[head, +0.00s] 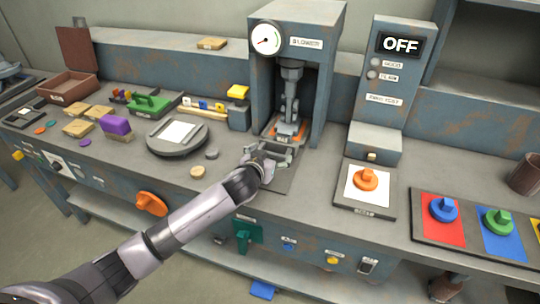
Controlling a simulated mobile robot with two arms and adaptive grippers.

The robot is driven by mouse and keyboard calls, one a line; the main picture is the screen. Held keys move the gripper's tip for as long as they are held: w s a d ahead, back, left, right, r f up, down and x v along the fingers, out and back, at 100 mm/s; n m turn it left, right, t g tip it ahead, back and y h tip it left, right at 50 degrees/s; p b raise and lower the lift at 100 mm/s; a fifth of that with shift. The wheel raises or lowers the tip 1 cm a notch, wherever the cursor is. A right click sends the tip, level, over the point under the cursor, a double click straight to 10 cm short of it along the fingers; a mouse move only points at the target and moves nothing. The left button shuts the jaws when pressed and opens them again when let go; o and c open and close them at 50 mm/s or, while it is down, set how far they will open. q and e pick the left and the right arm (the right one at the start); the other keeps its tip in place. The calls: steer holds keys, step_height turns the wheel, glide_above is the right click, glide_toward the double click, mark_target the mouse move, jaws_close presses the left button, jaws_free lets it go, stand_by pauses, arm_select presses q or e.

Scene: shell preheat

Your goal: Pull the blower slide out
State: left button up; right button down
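The blower (335,25) is a grey-blue cabinet with a round gauge (266,39) and a "BLOWER" label. Inside its open bay, a metal nozzle column (290,95) stands over an orange and grey piece (291,129) on what looks like the slide. A dark flat plate (283,183) extends from the bay towards the front. My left gripper (277,160) is low over this plate, just in front of the bay. The gripper hides part of the slide's front. Its fingers are too small to show whether they grip anything. My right gripper is not in view.
A round grey stand (150,143) is left of the blower. An "OFF" display post (392,85) and a white pad with an orange knobbed piece (366,179) are at right. Further right are coloured pads with knobbed pieces (444,209). Small discs (197,172) lie beside my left arm.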

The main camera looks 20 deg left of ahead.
arm_select(q)
steer(key=c, duration=1)
